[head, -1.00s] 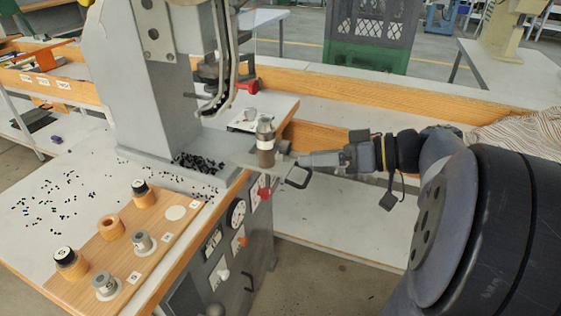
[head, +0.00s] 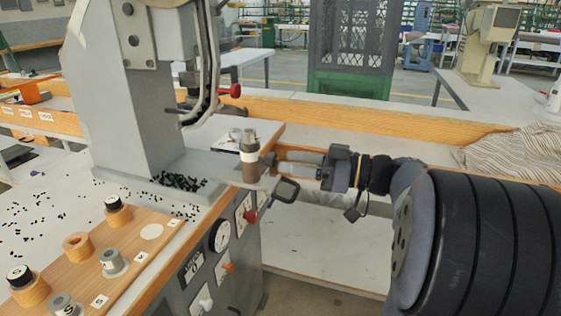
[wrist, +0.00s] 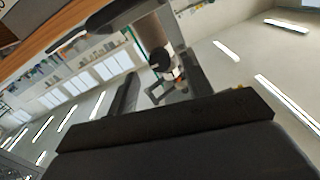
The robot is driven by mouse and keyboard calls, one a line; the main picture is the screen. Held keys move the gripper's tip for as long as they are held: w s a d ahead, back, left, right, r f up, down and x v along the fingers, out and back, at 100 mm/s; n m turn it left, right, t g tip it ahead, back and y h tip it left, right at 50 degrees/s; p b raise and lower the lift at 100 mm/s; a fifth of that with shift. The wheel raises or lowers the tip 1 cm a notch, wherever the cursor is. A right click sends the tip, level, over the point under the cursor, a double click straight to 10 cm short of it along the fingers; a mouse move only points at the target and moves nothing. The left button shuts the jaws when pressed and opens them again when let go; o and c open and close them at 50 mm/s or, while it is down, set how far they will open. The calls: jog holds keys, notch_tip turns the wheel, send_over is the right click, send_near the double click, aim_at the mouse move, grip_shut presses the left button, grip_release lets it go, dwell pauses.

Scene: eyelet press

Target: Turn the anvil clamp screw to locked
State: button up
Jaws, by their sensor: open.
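In the wrist view, the dark round knob (wrist: 160,61) on the post (wrist: 151,32) shows between the fingers (wrist: 157,85). Whether the fingertips touch the knob, and the screw's angle, I cannot tell.
A red knob (head: 250,216) and a dial (head: 220,236) sit on the cabinet's side. The press column (head: 135,115) and a wooden die board (head: 125,245) stand left. The space under my arm is open.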

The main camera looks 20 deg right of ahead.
aim_at(276, 159)
jog(key=shift+x, duration=1.7)
jog(key=shift+c, duration=0.3)
jog(key=c, duration=0.9)
